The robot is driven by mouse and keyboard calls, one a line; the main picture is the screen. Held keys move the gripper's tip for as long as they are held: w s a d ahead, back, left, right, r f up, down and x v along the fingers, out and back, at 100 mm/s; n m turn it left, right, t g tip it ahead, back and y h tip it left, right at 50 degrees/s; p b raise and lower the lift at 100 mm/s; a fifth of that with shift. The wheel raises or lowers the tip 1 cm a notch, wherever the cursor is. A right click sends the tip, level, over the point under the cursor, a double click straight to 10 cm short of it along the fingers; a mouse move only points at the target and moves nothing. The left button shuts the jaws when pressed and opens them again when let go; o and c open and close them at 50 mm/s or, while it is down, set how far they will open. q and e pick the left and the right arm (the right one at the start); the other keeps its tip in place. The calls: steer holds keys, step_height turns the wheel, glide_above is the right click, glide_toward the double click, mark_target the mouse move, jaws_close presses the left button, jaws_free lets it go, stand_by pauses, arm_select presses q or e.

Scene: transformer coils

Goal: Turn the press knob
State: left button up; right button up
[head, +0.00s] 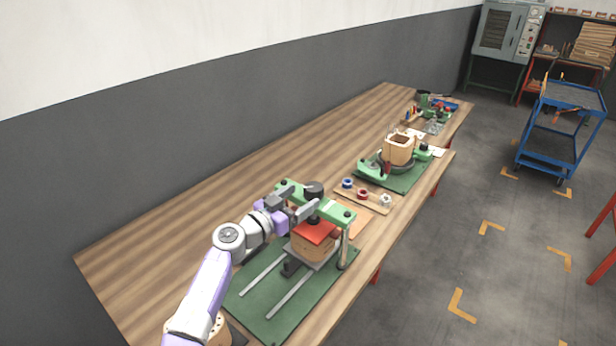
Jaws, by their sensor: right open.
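The press stands on a green mat (258,305) on the long wooden bench. Its green crossbeam (338,213) carries a dark round press knob (314,187) on top. Below the beam, a red plate (315,233) lies on a tan coil block (310,248). My right gripper (298,202) is open at the near-left side of the knob, level with the beam. Its fingers point toward the knob; I cannot tell whether they touch it. My left gripper is out of view.
A wooden rack (370,196) with small spools sits beyond the press. Farther along are another green mat (407,180) with a coil winder and small tools. The bench's wall side is clear. A blue cart (550,160) stands on the floor at right.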

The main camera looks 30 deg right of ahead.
mark_target(319, 186)
steer(key=shift+w+d, duration=0.2)
steer(key=shift+d, duration=0.2)
steer(key=x, duration=0.6)
steer(key=shift+s+d+r+b, duration=0.15)
steer(key=shift+s+d+b, duration=0.15)
steer(key=shift+b, duration=0.1)
steer(key=shift+c, duration=0.5)
